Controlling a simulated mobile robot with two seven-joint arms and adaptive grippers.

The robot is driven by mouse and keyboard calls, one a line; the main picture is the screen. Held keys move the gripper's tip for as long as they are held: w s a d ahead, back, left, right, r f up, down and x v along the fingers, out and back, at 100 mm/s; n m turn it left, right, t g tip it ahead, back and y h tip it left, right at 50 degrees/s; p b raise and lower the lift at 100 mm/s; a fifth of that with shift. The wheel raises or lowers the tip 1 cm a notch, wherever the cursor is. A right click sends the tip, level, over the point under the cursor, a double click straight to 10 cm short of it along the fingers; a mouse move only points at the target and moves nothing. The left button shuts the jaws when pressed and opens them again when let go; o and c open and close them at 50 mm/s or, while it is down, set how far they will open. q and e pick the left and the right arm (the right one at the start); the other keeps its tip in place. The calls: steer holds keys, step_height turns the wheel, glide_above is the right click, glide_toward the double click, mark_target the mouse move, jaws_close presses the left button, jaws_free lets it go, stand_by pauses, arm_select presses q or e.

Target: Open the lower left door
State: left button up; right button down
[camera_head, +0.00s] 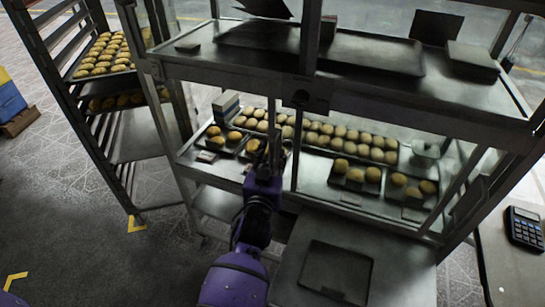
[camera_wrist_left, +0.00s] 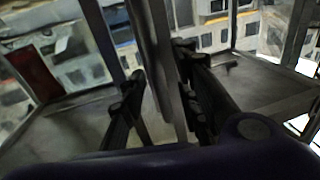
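The cabinet (camera_head: 318,97) is a metal-framed display case with glass panes, and buns on trays show in its lower level. The lower left door (camera_head: 235,145) is the glazed area left of the dark centre post; its edges are hard to make out and I cannot tell whether it is shut or ajar. My left gripper (camera_head: 268,160) is in front of this area, just left of the centre post, and its fingertips are hard to see there. In the left wrist view my left gripper (camera_wrist_left: 157,78) has its fingers apart, with a vertical metal bar (camera_wrist_left: 162,65) showing between them; contact is unclear. My right gripper is out of view.
A tall rack (camera_head: 112,135) with trays of buns stands at the left. A grey work surface (camera_head: 390,270) with a dark inset panel is below the cabinet. A calculator (camera_head: 524,228) lies on a counter at the right. Open floor shows at lower left.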

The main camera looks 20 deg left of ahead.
arm_select(q)
steer(key=shift+s, duration=0.1)
steer(key=s+d, duration=0.1)
steer(key=s, duration=1)
steer(key=shift+s+d, duration=0.2)
steer(key=shift+s, duration=0.2)
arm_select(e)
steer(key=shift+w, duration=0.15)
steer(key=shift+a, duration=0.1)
